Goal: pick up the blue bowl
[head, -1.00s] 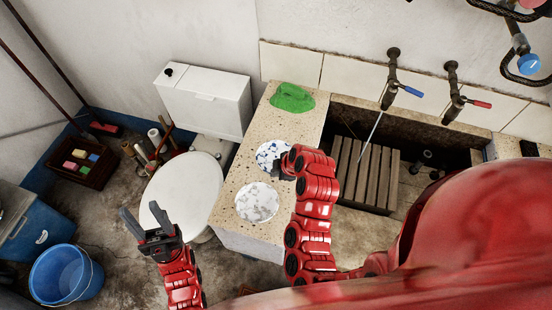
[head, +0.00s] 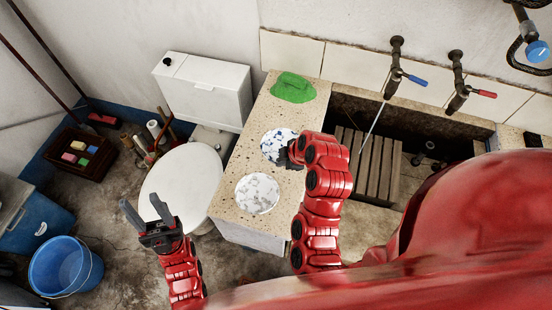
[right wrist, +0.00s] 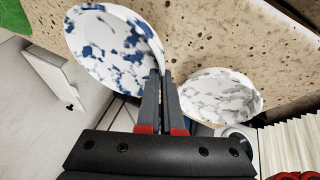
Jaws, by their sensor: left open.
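The blue bowl, white with blue blotches (head: 275,144), is over the speckled stone counter between the green cloth and the white bowl. It also shows in the right wrist view (right wrist: 108,45), large and close. My right gripper (head: 292,154) is at the bowl's near right rim. In the right wrist view its fingers (right wrist: 161,82) are close together with the rim between them. I cannot tell for sure whether the bowl's base touches the counter. My left gripper (head: 148,215) is open and empty, in front of the toilet.
A white bowl with grey marks (head: 257,194) stands close by on the counter (head: 236,222). A green cloth (head: 293,88) lies at its back. The trough with a wooden slatted board (head: 378,165) is to the right, the toilet (head: 183,186) to the left. A blue bucket (head: 65,268) stands on the floor.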

